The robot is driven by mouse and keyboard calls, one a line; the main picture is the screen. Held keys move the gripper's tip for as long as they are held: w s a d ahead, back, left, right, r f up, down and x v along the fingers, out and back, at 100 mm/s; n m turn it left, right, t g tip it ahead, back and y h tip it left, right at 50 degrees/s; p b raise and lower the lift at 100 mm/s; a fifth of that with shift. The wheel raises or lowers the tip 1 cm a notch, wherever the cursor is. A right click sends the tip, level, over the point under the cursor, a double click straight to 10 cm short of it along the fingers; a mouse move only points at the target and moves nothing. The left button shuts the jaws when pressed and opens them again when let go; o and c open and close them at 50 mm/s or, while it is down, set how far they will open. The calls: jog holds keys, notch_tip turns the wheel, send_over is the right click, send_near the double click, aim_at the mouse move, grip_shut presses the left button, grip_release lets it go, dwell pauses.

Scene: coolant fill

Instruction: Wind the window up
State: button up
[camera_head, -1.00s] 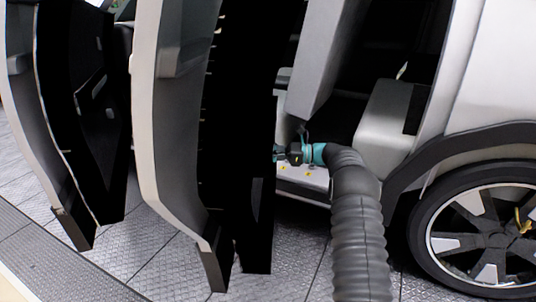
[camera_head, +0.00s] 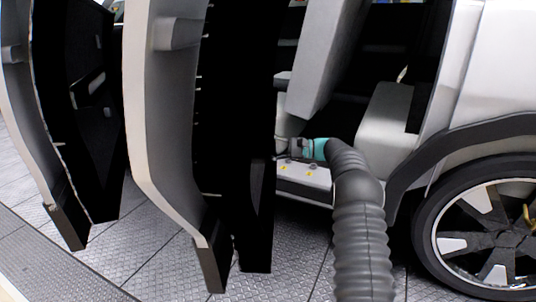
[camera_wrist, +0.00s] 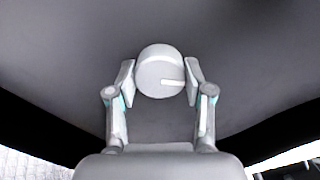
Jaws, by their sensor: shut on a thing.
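A round, light grey knob (camera_wrist: 155,76) with a white line mark on its face stands in front of a dark grey panel (camera_wrist: 250,50) in the wrist view. My gripper (camera_wrist: 160,80) has one finger on each side of the knob and is shut on it. The white line lies near level, pointing right. In the head view my gripper (camera_head: 284,149) shows only partly, at the edge of the open car door (camera_head: 165,130); this edge hides the fingers and knob. The window glass cannot be made out.
Another open door (camera_head: 35,130) stands further left. A light sill (camera_head: 305,172) with yellow marks lies below my wrist. The rear wheel (camera_head: 480,235) is at the right. The tiled floor (camera_head: 150,250) is clear below the doors.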

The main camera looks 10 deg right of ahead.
jog(key=n+b, duration=0.4)
jog(key=n, duration=0.4)
jog(key=shift+n, duration=0.3)
dwell(0.4)
jog(key=o, duration=1.2)
jog(key=shift+c, duration=0.2)
jog(key=shift+d, duration=0.1)
jog(key=v, duration=1.1)
jog(key=shift+d, duration=0.4)
jog(key=shift+f, duration=0.1)
